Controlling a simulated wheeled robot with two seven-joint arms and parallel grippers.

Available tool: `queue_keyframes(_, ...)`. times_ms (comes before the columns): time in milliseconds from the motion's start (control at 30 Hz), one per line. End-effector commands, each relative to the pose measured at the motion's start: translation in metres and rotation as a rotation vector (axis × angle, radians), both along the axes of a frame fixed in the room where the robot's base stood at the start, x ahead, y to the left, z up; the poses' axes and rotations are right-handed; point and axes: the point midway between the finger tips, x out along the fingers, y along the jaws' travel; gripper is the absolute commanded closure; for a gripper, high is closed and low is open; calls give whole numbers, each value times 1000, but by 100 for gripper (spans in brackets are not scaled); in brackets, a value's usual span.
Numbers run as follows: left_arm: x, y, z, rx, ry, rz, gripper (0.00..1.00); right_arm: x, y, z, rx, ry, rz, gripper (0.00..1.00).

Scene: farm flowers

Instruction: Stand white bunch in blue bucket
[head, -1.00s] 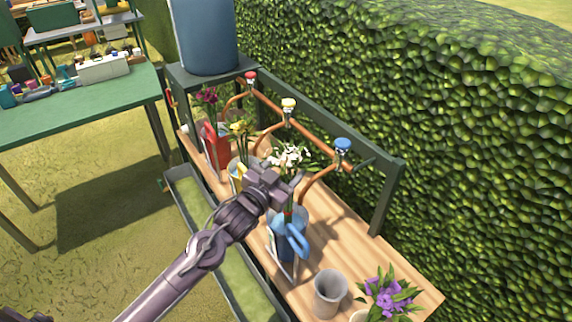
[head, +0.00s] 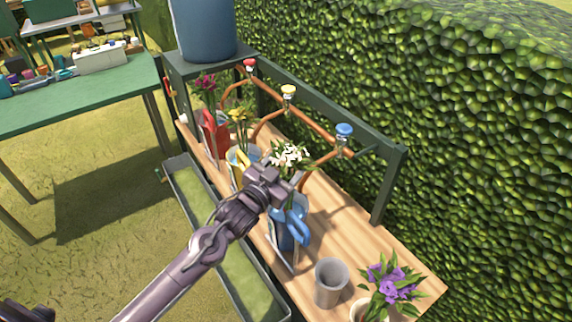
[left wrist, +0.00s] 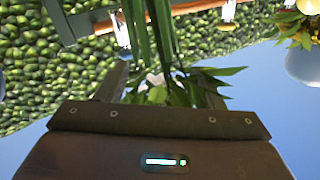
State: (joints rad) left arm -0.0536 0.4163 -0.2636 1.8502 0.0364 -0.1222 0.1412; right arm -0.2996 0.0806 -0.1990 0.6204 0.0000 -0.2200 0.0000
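The white bunch (head: 292,154) has white blooms and green leaves. It is upright at my left gripper (head: 288,186), blooms above the fingers. Its stems (left wrist: 150,28) run up the middle of the left wrist view. The left gripper appears shut on it, though its fingertips are hard to make out. My right gripper is not in view.
A red bucket (head: 214,136) and a yellow bucket (head: 236,170) with flowers stand farther along the bench (head: 345,225). A grey pot (head: 331,284) and purple flowers (head: 391,284) are nearer. A blue tap (head: 344,131) on copper piping is close behind the bunch.

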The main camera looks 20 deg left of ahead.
Motion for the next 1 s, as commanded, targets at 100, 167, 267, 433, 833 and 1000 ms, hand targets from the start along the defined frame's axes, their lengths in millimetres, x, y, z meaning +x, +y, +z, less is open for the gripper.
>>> queue_keyframes(100, 0, 0, 1, 0, -1, 1, 22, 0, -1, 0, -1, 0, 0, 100)
queue_keyframes(167, 0, 0, 0, 0, 0, 0, 16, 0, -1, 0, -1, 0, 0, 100)
queue_keyframes(267, 0, 0, 0, 0, 0, 0, 16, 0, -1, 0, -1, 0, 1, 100)
queue_keyframes(433, -1, 0, -2, 1, 4, 0, 16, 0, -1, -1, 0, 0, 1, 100)
queue_keyframes(833, -54, 15, -3, 2, 3, 0, 16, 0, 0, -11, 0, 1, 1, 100)
queue_keyframes(1000, -70, 20, -2, 0, 1, 0, 16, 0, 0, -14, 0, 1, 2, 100)
